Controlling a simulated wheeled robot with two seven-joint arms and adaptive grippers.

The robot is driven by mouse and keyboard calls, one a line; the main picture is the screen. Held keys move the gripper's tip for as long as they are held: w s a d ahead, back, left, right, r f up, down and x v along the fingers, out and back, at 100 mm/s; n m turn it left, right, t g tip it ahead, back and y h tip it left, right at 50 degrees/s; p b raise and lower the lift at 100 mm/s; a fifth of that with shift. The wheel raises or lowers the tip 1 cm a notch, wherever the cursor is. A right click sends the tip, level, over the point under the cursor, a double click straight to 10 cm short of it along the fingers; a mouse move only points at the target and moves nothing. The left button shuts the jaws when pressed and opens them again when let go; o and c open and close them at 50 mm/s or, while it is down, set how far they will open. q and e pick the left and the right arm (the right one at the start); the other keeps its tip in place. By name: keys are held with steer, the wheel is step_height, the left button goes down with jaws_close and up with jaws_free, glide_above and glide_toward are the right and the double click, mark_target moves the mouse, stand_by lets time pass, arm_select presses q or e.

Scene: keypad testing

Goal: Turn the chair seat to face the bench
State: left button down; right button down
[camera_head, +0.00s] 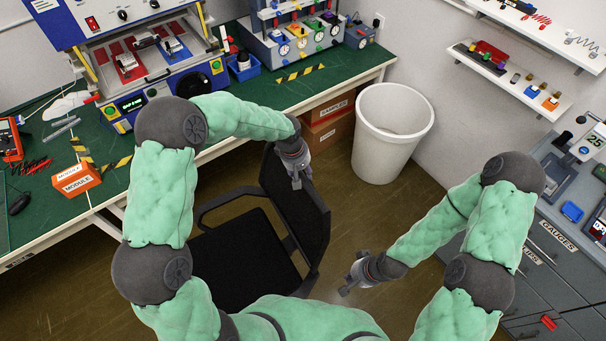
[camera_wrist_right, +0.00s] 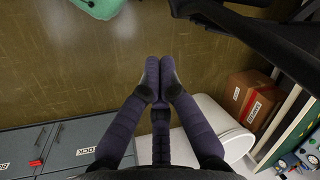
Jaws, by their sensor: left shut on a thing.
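The black office chair's seat (camera_head: 238,252) lies to the left of and below its upright mesh backrest (camera_head: 303,222). Its open front points to the lower left, roughly along the bench, and one armrest (camera_head: 228,198) is on the bench side. The green-topped bench (camera_head: 290,88) runs along the left and top of the head view. My left gripper (camera_head: 297,182) is shut on the upper edge of the backrest. My right gripper (camera_head: 345,291) is over bare floor right of the chair. In the right wrist view its fingertips (camera_wrist_right: 160,68) meet with nothing between them.
A white bin (camera_head: 391,130) stands beyond the chair near the bench end, with cardboard boxes (camera_head: 328,122) under the bench. Grey drawer cabinets (camera_head: 540,262) stand at the right. Floor (camera_head: 375,225) is clear between chair and cabinets.

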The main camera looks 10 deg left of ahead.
arm_select(q)
steer(key=w+a+n+b, duration=0.1)
steer(key=w+a, duration=0.2)
steer(key=w+a+n+b, duration=0.2)
steer(key=w+a, duration=0.1)
steer(key=a, duration=0.1)
steer(key=shift+w+f+n+b, duration=0.2)
steer(key=shift+w+n+b, duration=0.1)
steer(key=shift+w, duration=0.05)
steer(key=w+a+n+y+b, duration=0.2)
steer(key=a+n, duration=0.8)
steer(key=a, duration=1.5)
steer(key=shift+w+a+r+t+b, duration=0.15)
steer(key=shift+w+a+t+b, duration=0.2)
steer(key=shift+w+b, duration=0.6)
steer(key=shift+w, duration=0.1)
steer(key=c, duration=0.7)
jaws_free()
steer(key=shift+c, duration=0.2)
steer(key=shift+r, duration=0.15)
step_height(320, 180, up, 12)
steer(key=s, duration=0.2)
steer(key=shift+d+f, duration=0.25)
steer(key=shift+d, duration=0.1)
